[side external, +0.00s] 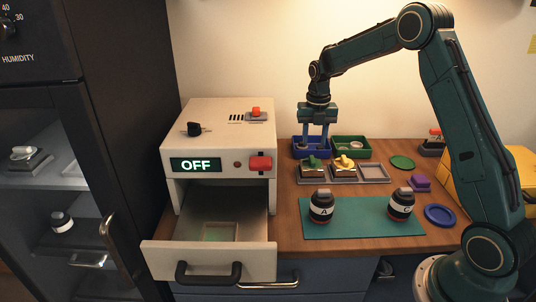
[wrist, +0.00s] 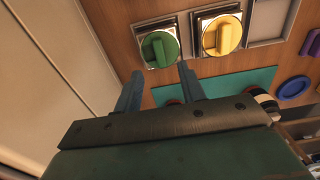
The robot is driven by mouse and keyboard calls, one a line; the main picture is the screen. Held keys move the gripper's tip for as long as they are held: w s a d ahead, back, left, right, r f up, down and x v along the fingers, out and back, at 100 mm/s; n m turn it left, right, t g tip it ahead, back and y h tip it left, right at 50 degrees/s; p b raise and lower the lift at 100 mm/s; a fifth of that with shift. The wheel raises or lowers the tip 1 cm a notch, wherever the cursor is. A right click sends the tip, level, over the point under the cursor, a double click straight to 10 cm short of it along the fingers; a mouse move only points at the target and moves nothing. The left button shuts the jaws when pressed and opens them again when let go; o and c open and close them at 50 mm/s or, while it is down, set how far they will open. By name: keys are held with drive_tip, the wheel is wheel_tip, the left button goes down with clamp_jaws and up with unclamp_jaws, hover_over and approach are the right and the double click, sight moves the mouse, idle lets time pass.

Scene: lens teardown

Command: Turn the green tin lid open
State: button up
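The green tin lid (side external: 312,163) is a round lid with a raised grip bar, on a squarish tin in the left slot of the grey tray (side external: 375,173). It also shows in the wrist view (wrist: 158,47), with its bar roughly upright in the picture. My gripper (side external: 316,147) points down above the lid, its two fingers spread and nothing between them. In the wrist view my gripper's fingertips (wrist: 161,71) lie just below the lid in the picture, apart from it. The lid appears seated on its tin.
A yellow-lidded tin (side external: 344,163) sits right beside it. Blue (side external: 298,155) and green (side external: 351,142) bins stand behind. Jars A (side external: 321,208) and C (side external: 401,205) stand on the teal mat (side external: 361,221). The machine reads OFF, with its drawer (side external: 208,261) open at left.

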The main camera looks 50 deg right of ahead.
sight(313, 159)
drive_tip(key=shift+r, duration=0.1)
drive_tip(key=shift+r, duration=2.9)
drive_tip(key=shift+r, duration=0.1)
